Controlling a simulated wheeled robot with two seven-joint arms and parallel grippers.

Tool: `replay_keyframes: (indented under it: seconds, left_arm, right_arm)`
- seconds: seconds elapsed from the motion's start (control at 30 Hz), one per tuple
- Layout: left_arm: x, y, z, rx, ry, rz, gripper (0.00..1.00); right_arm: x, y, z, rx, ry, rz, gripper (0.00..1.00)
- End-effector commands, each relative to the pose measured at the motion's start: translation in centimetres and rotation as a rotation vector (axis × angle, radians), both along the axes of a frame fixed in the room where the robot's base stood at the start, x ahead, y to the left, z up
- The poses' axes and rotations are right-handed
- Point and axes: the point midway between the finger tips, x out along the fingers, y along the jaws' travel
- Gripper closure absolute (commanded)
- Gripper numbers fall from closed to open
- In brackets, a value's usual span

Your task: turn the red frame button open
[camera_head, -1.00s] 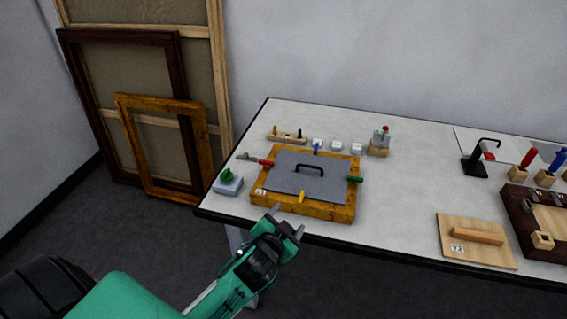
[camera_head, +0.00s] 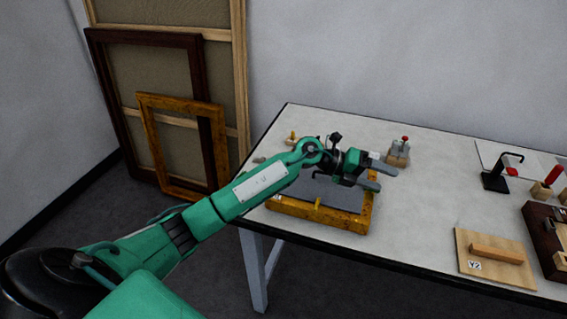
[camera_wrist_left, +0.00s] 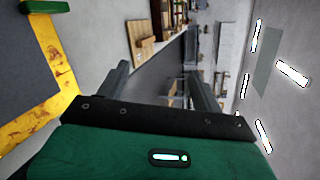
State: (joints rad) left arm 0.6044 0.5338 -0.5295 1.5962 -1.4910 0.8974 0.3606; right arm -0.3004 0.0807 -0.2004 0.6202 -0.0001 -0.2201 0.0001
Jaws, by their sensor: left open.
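The gilt frame (camera_head: 340,219) lies on the table with a grey panel (camera_head: 335,195) inside it. The red button on its left side is hidden behind my left arm. A yellow button (camera_head: 318,203) shows on the front edge. My left gripper (camera_head: 381,176) is open and empty, above the frame's right side, fingers pointing right. In the left wrist view, the fingers (camera_wrist_left: 160,86) are apart with nothing between them. The frame's edge (camera_wrist_left: 58,75) and a green button (camera_wrist_left: 40,6) show at the left there. My right gripper is not in view.
A black hooked stand (camera_head: 495,180), a wooden board with a handle (camera_head: 480,262) and a dark tray (camera_head: 540,230) are at the right. The table between is clear. Frames (camera_head: 180,187) lean on the wall at left.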

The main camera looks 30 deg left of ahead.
Motion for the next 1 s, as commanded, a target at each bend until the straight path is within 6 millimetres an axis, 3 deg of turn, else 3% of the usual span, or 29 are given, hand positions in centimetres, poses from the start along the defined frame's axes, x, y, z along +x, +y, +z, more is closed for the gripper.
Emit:
replay_keyframes:
  seconds: [0.17,0.27,0.4,0.53,0.63,0.77,1.0]
  left_arm:
    - [2.6,7.0,-1.8,0.41,0.087,-0.052,0.33]
    - [3.5,12.5,-1.8,0.63,0.178,-0.039,0.33]
    - [3.8,20.6,-0.2,0.894,0.337,0.019,0.33]
    - [3.2,26.3,1.8,1.053,0.474,0.085,0.33]
    - [2.6,28.9,3.1,1.119,0.545,0.121,0.33]
    - [2.2,30.2,3.4,1.153,0.586,0.138,0.33]
    - [2.1,30.2,0.5,1.154,0.591,0.136,0.33]
  right_arm:
    - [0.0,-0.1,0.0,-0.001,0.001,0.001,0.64]
    - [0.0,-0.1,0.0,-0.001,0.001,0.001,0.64]
    - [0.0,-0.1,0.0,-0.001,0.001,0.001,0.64]
    - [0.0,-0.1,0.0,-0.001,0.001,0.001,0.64]
    - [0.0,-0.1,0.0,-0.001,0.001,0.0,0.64]
    - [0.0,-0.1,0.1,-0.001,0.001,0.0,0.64]
    - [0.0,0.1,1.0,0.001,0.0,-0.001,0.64]
